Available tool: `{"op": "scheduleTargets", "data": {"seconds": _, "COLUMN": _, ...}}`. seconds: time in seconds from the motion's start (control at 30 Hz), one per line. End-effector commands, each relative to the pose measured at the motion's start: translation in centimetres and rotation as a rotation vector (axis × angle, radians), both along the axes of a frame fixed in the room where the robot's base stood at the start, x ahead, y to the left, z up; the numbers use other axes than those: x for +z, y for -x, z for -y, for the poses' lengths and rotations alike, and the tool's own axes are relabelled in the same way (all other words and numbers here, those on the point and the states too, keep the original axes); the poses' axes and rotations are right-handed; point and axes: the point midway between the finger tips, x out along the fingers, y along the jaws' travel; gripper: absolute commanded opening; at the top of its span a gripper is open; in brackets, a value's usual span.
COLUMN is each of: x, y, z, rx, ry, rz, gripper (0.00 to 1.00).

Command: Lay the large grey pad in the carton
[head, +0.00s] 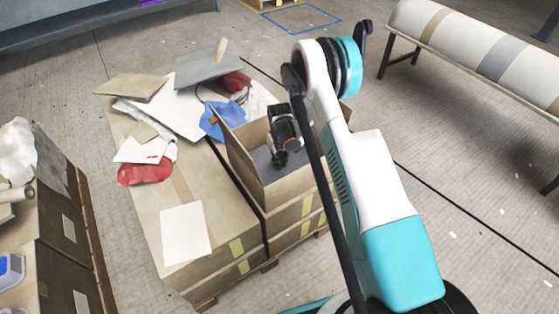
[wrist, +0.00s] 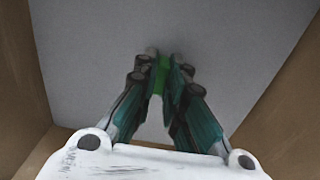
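A large flat grey pad (wrist: 90,60) fills much of the wrist view, between the brown walls of the open carton (wrist: 25,90). In the head view the grey surface (head: 264,160) shows inside the carton (head: 286,188), below its rim. My gripper (wrist: 164,58) points down into the carton, over the grey surface; it also shows in the head view (head: 281,158). Its fingertips are close together with bright green between them. I cannot tell whether they pinch the pad or only stand near it. My arm hides the carton's right side.
Another grey sheet (head: 208,65) lies on the pile at the back, near a blue cloth (head: 222,118) and a red bag (head: 145,172). A white sheet (head: 186,233) lies on the closed boxes (head: 160,205) to the left. A padded roll (head: 480,50) stands back right.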

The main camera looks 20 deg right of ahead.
Motion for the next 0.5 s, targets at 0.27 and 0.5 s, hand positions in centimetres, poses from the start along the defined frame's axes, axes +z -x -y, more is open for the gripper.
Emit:
{"op": "scheduleTargets", "data": {"seconds": 0.27, "x": 0.00, "y": 0.00, "z": 0.00, "rx": 0.000, "ry": 0.000, "rz": 0.000, "gripper": 0.31}}
{"op": "scheduleTargets", "data": {"seconds": 0.5, "x": 0.43, "y": 0.00, "z": 0.00, "rx": 0.000, "ry": 0.000, "rz": 0.000, "gripper": 0.31}}
